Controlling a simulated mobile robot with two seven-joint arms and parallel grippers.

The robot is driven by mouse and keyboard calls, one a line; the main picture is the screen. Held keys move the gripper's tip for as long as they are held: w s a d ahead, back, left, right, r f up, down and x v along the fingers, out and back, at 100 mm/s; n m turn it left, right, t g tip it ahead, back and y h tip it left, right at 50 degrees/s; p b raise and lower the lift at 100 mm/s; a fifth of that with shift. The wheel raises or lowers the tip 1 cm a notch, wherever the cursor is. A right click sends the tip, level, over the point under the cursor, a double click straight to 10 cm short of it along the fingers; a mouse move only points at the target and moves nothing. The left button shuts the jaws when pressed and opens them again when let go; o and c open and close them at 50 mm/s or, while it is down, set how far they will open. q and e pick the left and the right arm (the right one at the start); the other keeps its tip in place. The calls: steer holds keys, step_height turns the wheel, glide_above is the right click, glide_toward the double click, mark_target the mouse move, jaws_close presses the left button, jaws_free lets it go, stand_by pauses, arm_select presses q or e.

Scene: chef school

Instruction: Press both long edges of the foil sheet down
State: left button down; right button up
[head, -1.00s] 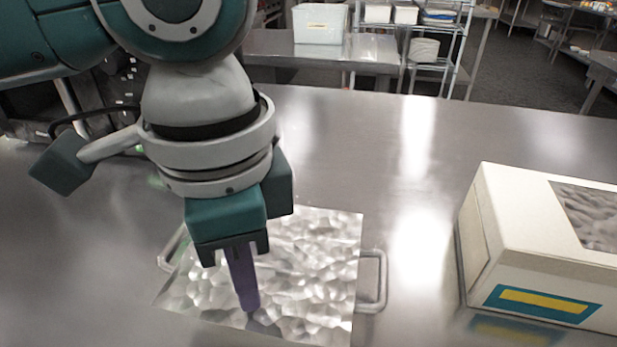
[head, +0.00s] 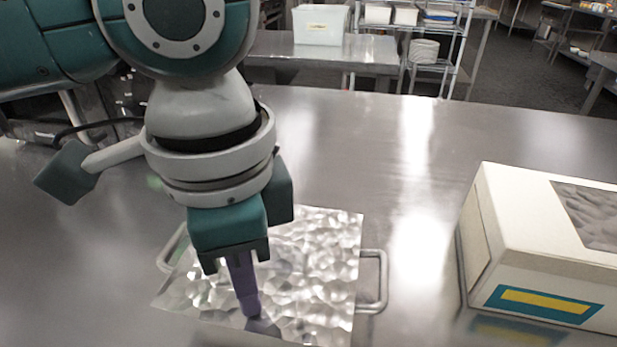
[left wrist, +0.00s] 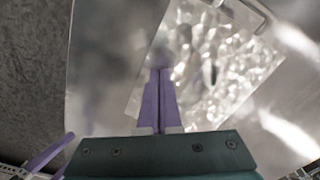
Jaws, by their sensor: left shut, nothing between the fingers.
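The foil sheet (head: 318,262) is silvery and crinkled and lies over a tray with wire handles (head: 376,282) sticking out at its left and right sides. My left gripper (head: 252,310) is shut and empty. It points down at the near part of the foil, left of its middle, with the fingertips at or just above the surface; I cannot tell if they touch. In the left wrist view the closed purple fingers (left wrist: 160,75) reach toward the foil (left wrist: 215,60). My arm hides the foil's far left part.
A white box (head: 520,240) with a blue and yellow label stands on the steel table to the right. The table (head: 330,140) is clear behind the foil. A white bin (head: 320,24) and a wire shelf (head: 440,50) stand farther back.

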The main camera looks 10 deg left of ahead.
arm_select(q)
steer(key=shift+a+f+p, duration=0.1)
steer(key=shift+f+p, duration=0.1)
steer(key=shift+p, duration=0.2)
arm_select(e)
steer(key=shift+r, duration=0.4)
stand_by(0.9)
arm_select(q)
step_height(320, 180, up, 7)
steer(key=p, duration=0.9)
steer(key=shift+r, duration=0.2)
steer(key=shift+f, duration=0.1)
arm_select(e)
step_height(320, 180, up, 9)
